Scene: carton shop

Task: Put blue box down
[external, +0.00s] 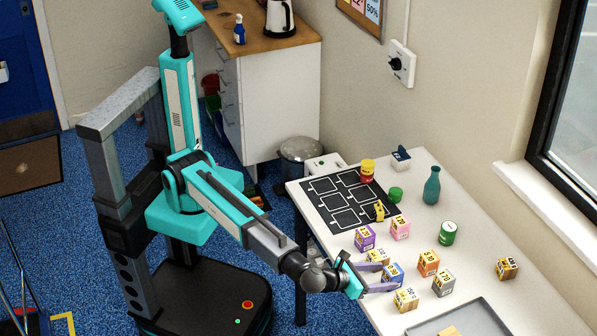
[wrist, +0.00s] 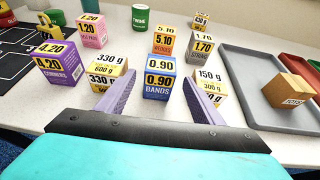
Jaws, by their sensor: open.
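My gripper (external: 383,276) is open, with one lilac finger on each side of the blue box. In the wrist view my gripper (wrist: 158,88) shows a gap between each finger and the box.
Boxes crowd close: yellow ones at left (wrist: 107,73) and right (wrist: 211,88), orange (wrist: 163,41) and grey (wrist: 201,46) behind, purple (wrist: 60,63) and pink (wrist: 92,31) to the left. A grey tray (wrist: 250,93) lies right. A black mat (external: 320,187) lies at the far end.

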